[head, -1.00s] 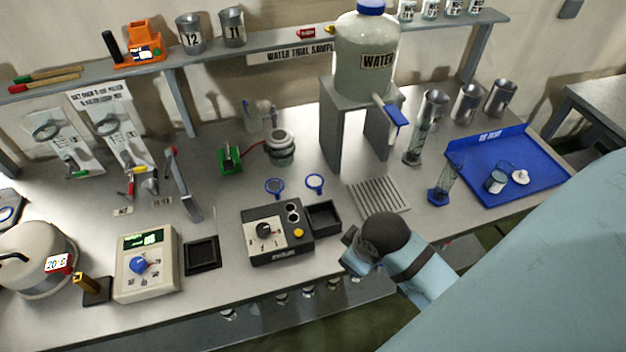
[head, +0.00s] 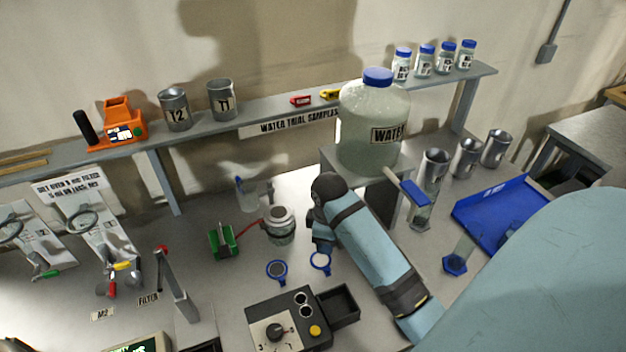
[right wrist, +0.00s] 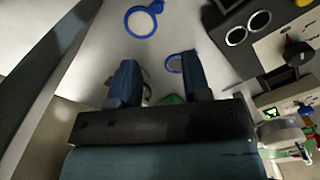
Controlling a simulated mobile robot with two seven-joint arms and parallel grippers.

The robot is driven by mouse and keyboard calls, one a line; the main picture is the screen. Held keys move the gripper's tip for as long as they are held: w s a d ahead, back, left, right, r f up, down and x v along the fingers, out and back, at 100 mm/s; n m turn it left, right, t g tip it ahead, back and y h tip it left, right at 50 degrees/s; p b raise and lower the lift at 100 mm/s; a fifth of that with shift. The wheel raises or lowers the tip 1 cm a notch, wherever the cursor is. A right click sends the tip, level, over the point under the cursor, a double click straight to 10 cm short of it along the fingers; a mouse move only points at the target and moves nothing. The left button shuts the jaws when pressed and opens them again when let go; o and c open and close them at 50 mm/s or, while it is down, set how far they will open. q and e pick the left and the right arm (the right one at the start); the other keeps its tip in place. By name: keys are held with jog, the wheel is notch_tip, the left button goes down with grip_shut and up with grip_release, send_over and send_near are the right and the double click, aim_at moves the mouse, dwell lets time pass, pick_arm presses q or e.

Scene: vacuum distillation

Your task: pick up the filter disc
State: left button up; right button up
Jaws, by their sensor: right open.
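Two small blue-rimmed discs with tabs lie on the bench; I take them for the filter discs. The left one (head: 277,269) lies clear, and the right one (head: 320,262) lies just below my right gripper (head: 320,243) in the head view. In the right wrist view, one blue ring (right wrist: 174,62) shows partly between my open, empty fingers (right wrist: 160,75), near the right fingertip, and another (right wrist: 141,21) lies farther up. Contact with either disc cannot be made out. My left gripper is out of view.
A black control box (head: 288,322) with an open tray stands in front of the discs. A green block (head: 223,241) and a round metal-topped vessel (head: 279,225) stand behind. The water jug (head: 374,125) on its stand is to the right.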

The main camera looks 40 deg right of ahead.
send_over(328, 269)
jog(key=f, duration=0.7)
jog(key=shift+a, duration=0.25)
jog(key=shift+w+d+f+p, duration=0.15)
jog(key=shift+f+p, duration=0.25)
jog(key=shift+f, duration=1.15)
jog(key=shift+s+d+f+p, duration=0.1)
jog(key=shift+f+p, duration=0.3)
jog(key=shift+f, duration=1.1)
grip_shut()
